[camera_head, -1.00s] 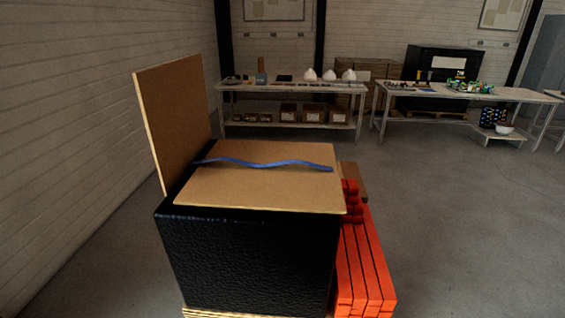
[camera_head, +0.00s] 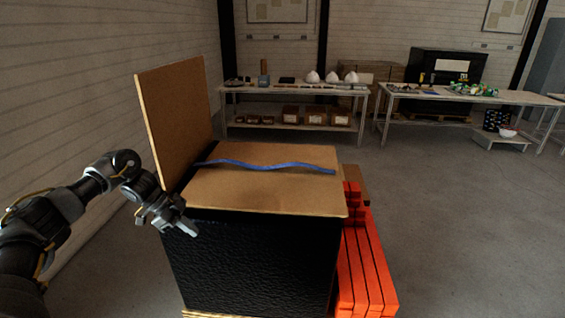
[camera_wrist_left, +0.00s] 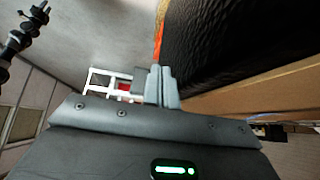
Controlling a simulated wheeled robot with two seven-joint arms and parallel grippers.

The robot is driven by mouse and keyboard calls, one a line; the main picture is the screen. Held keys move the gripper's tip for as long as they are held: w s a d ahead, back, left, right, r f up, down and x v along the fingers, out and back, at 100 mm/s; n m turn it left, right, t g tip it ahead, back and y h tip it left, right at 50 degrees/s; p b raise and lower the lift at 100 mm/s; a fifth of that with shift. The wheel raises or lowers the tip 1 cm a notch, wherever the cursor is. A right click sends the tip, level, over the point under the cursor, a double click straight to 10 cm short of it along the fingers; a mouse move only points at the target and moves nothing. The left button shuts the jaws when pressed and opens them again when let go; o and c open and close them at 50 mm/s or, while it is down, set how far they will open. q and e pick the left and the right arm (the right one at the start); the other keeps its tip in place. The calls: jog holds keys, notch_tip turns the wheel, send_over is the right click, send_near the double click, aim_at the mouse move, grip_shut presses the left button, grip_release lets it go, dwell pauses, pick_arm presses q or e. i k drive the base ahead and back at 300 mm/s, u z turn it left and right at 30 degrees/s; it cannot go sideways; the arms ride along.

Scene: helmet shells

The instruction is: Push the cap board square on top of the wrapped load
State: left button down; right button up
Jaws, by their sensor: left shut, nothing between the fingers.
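The cap board (camera_head: 255,198), a flat brown sheet, lies on top of the black wrapped load (camera_head: 255,262). It sits off to the right: a strip of black top shows along its left side, and its right edge sticks out past the load. A wavy blue strip (camera_head: 265,166) lies across the board. My left gripper (camera_head: 191,229) is shut and empty at the load's front left corner, just below and left of the board. In the left wrist view its closed fingers (camera_wrist_left: 161,88) are beside the black wrap (camera_wrist_left: 225,45); contact cannot be told. My right gripper is out of view.
A tall brown panel (camera_head: 172,115) stands upright along the load's left side, close to my left arm. Orange-red beams (camera_head: 362,262) are stacked against the right side. Tables (camera_head: 292,90) stand far back. The floor at right is clear.

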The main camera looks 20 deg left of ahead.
aim_at(295, 190)
jog(key=i, duration=1.45)
